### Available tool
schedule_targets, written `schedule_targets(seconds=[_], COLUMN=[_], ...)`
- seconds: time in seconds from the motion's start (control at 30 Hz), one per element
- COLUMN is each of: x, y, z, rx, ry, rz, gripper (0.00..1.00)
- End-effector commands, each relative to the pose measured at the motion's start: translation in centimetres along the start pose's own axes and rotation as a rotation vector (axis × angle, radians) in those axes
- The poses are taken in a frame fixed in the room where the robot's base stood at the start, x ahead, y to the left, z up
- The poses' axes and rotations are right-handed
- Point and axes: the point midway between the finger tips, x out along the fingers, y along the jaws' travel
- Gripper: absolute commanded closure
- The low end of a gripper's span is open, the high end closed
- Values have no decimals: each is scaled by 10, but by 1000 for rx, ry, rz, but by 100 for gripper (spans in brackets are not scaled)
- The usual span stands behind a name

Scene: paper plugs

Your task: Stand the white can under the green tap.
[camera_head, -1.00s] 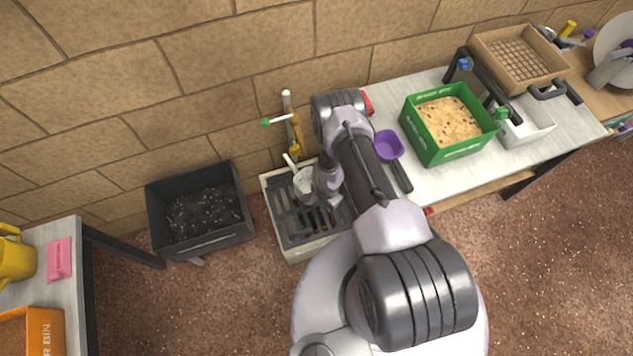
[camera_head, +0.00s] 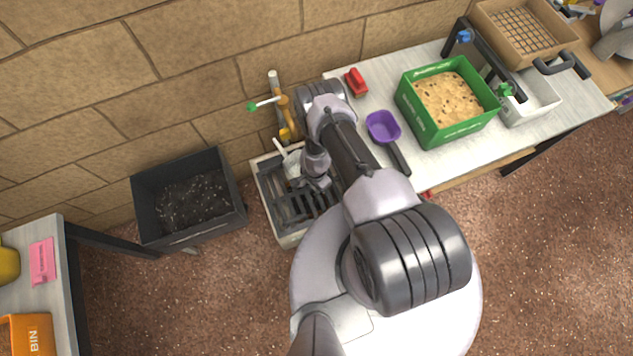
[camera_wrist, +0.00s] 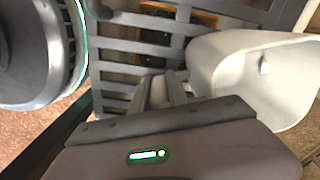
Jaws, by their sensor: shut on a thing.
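The white can (camera_head: 291,166) is at my gripper over the slatted sink grate, and its spout-like stick points up and left. In the wrist view the white can (camera_wrist: 262,75) fills the right side, its wide mouth facing the camera. My gripper (camera_head: 314,183) is shut on the can; the wrist view shows its fingers (camera_wrist: 163,92) against the can's left side. The green tap (camera_head: 268,103), with a green-tipped handle and a yellow-orange body, stands at the wall just behind the can. Whether the can touches the grate is hard to tell.
The sink grate (camera_head: 268,199) lies below the can. A black bin (camera_head: 142,205) of dark soil stands left of it. On the bench at right are a purple scoop (camera_head: 383,126), a red item (camera_head: 356,82) and a green crate (camera_head: 416,125).

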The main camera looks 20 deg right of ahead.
Motion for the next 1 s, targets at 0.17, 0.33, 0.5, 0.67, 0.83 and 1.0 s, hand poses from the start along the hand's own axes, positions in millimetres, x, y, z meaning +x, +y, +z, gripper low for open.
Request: schedule_targets(seconds=[0.17,0.33,0.5,0.67,0.83,1.0], x=[2,2,2,0,-20,-64], y=[0,1,0,0,0,0], z=[0,0,0,0,0,0], rx=[0,1,1,1,1,0], ry=[0,-1,-1,-1,-1,0], rz=[1,1,1,1,1,1], gripper=[100,58,58,58,58,58])
